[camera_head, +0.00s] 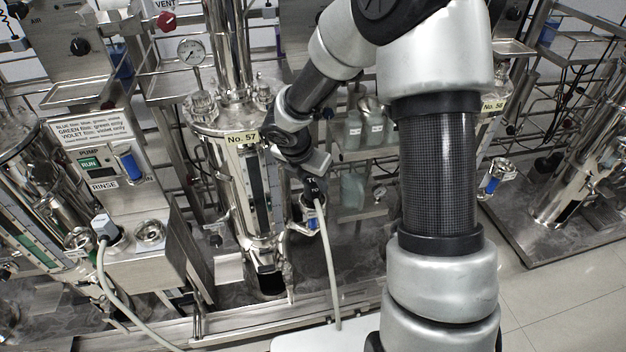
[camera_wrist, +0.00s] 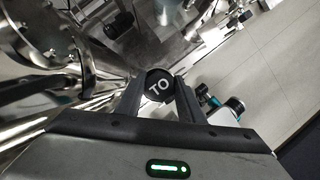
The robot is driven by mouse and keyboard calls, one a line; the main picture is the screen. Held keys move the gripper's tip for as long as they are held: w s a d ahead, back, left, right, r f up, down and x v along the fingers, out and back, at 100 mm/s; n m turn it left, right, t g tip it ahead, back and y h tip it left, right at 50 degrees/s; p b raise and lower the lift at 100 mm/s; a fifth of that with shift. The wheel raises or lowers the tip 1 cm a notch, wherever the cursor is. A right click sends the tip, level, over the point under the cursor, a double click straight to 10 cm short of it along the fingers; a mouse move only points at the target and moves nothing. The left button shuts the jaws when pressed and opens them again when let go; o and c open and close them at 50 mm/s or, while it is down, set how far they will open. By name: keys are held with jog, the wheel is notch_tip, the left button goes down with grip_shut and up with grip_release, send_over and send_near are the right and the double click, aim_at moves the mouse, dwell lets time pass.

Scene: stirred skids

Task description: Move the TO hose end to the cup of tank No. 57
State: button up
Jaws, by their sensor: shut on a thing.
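My gripper (camera_head: 313,172) is shut on the TO hose end (camera_head: 315,190), a dark plug marked "TO" with a pale hose (camera_head: 331,265) hanging below it. In the wrist view the round black "TO" cap (camera_wrist: 159,87) sits between both fingers of my gripper (camera_wrist: 158,80). Tank No. 57 (camera_head: 233,165) is a steel vessel with a yellow label, just left of my gripper. A blue-handled valve fitting (camera_head: 312,218) at its right side lies behind the hose end in the head view. The cup there is mostly hidden, and I cannot tell whether the hose end touches it.
A rinse panel (camera_head: 105,160) at left has another hose plug (camera_head: 103,227) and an empty-looking round cup (camera_head: 149,233). Bottles (camera_head: 353,190) stand on shelves behind. Floor at lower right (camera_head: 560,300) is clear.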

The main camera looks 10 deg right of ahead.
jog(key=shift+f, duration=0.35)
jog(key=o, duration=1.4)
jog(key=shift+c, duration=0.2)
jog(key=p+v, duration=1.8)
jog(key=v, duration=1.2)
jog(key=shift+w+d+r, duration=0.35)
